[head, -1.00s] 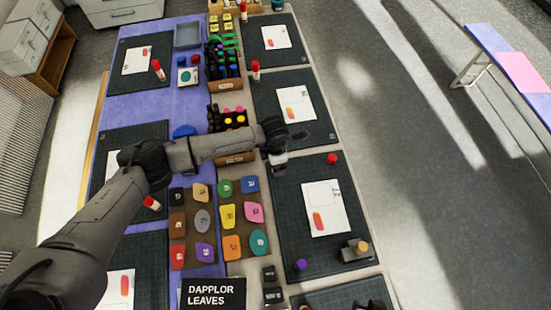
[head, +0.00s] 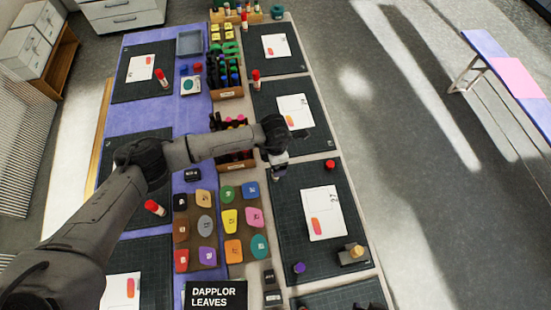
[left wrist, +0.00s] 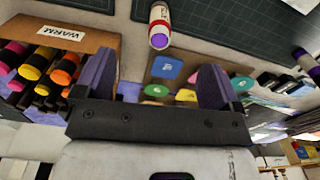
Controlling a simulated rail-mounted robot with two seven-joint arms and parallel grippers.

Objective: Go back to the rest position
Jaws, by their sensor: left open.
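My left gripper (head: 278,168) hangs at the end of the left arm, over the table beside the marker boxes. In the left wrist view its two purple fingers (left wrist: 155,88) stand wide apart with nothing held between them. The left arm reaches across from the left edge of the head view and hides part of the table below it.
A cardboard box labelled WARM (left wrist: 62,62) holds several markers close to the left finger. A white and red tube (left wrist: 160,26) stands beyond the fingers. Coloured patches (head: 230,219), a black sign (head: 216,295) and dark mats (head: 292,235) cover the table. Open floor (head: 430,220) lies right.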

